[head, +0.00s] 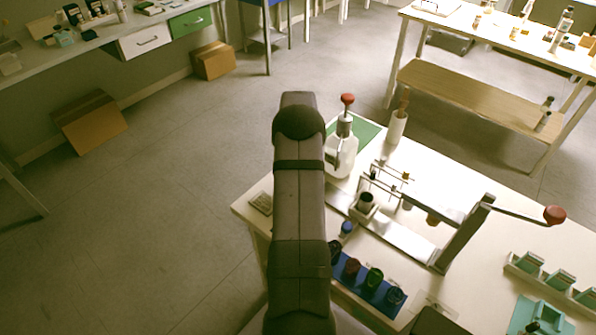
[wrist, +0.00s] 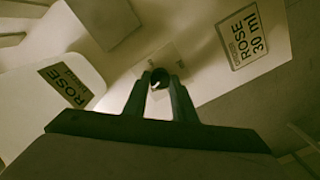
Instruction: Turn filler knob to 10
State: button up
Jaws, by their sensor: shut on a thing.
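The filler (head: 342,150), a pale body with a red-topped plunger, stands on the green mat at the back of the table, partly behind my arm. In the wrist view a small dark round knob (wrist: 159,75) with a light mark sits on a pale face. My gripper (wrist: 161,84) is shut on this knob, one finger on each side. Any scale around the knob is too dark and blurred to read. In the head view my arm hides the gripper and the knob.
In the wrist view a "ROSE 30 ml" label (wrist: 241,38) and another "ROSE" label (wrist: 66,82) are on pale surfaces nearby. A lever press with a red handle ball (head: 555,215) and a blue tray of dark bottles (head: 374,278) stand on the table.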

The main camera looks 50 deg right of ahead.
jog(key=n, duration=1.1)
jog(key=shift+n, duration=1.9)
jog(key=o, duration=1)
jog(key=shift+o, duration=0.2)
jog(key=shift+r+b, duration=0.75)
jog(key=shift+r, duration=3)
